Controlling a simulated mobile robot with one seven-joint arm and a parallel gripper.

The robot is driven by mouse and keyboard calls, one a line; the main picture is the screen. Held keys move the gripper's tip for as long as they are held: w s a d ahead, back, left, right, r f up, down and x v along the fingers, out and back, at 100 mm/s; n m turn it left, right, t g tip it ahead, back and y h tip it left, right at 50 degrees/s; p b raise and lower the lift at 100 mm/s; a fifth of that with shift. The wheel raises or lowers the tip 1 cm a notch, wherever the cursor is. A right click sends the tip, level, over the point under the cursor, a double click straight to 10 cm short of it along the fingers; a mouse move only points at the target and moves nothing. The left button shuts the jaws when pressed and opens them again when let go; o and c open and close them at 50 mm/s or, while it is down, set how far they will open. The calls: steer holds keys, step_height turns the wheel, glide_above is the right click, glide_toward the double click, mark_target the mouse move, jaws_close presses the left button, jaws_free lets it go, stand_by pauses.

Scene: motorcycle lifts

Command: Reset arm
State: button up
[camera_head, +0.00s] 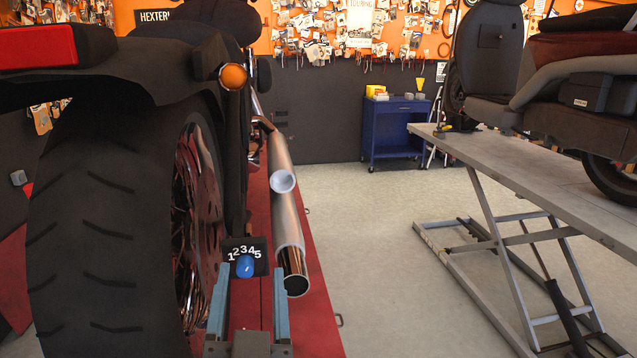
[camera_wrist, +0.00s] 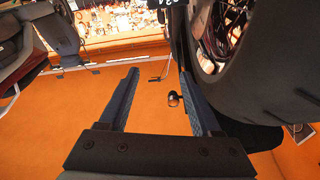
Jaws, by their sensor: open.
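My gripper (camera_head: 251,270) is at the bottom of the head view, its two blue-grey fingers spread apart and pointing up. It stands beside the rear wheel of the near motorcycle (camera_head: 90,220). In the wrist view my gripper (camera_wrist: 158,72) is also open, with nothing held between the fingers. A small black plate with the digits 1 to 5 (camera_head: 262,264) and a blue spot shows just beyond the fingertips; I cannot tell whether they touch it. A small dark round-ended part (camera_wrist: 173,99) appears between the fingers in the wrist view.
Chrome exhaust pipes (camera_head: 287,225) are close to the right of my gripper. The near motorcycle is on a red lift (camera_head: 314,310). A grey lift (camera_head: 520,165) with another motorcycle stands right. A blue cart (camera_head: 393,135) is by the back wall. Floor between the lifts is clear.

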steer(key=s+d+r+t+h+p, duration=0.1)
steer(key=s+d+r+t, duration=0.1)
steer(key=r, duration=0.8)
steer(key=s+d+r+t+h+p, duration=0.1)
steer(key=s+d+r+t, duration=0.2)
steer(key=r, duration=0.8)
steer(key=s+d+r+t+h+p, duration=0.1)
steer(key=s+d+r, duration=0.3)
steer(key=r, duration=0.6)
steer(key=shift+s+r+n+t, duration=0.4)
steer(key=shift+s+t, duration=0.1)
steer(key=shift+t, duration=0.4)
steer(key=shift+c, duration=0.3)
